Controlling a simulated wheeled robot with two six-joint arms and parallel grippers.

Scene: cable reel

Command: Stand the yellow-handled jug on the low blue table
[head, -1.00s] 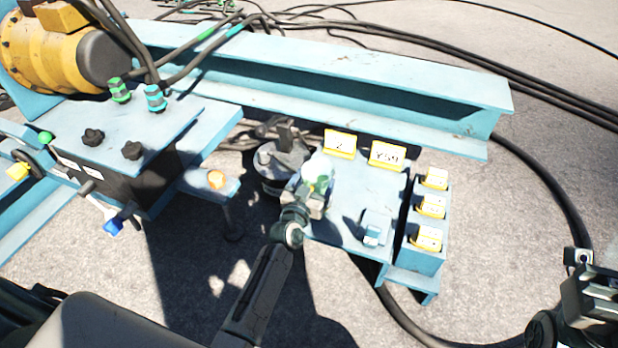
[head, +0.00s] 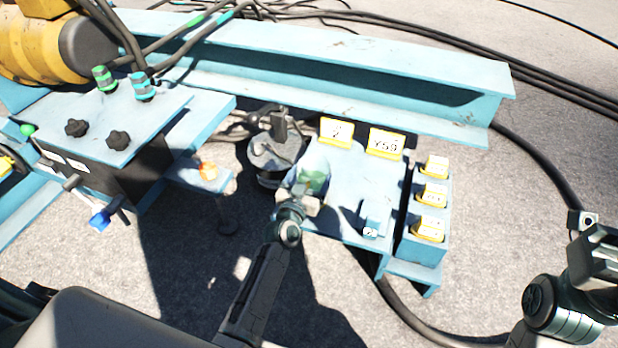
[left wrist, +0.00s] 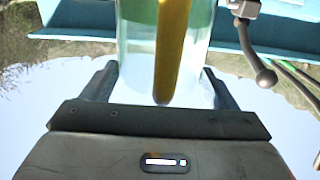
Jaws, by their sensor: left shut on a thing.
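The jug (head: 313,179) is see-through with green in it. In the left wrist view the jug (left wrist: 137,60) fills the space between the fingers, its yellow handle (left wrist: 171,50) facing the camera. My left gripper (head: 300,197) is shut on it. The low blue table (head: 345,222) is behind and right of the gripper in the head view. The jug overlaps the table's left part; I cannot tell if its base, hidden by the gripper, touches the top. My right gripper (head: 600,255) is at the right edge, its jaws unclear.
Yellow-edged plates, "2" (head: 336,132) and "Y59" (head: 386,143), stand along the table's back. A small blue block (head: 373,217) sits at its front right. A blue box with yellow tags (head: 428,240) adjoins on the right. A dark bucket (head: 276,155) stands behind left.

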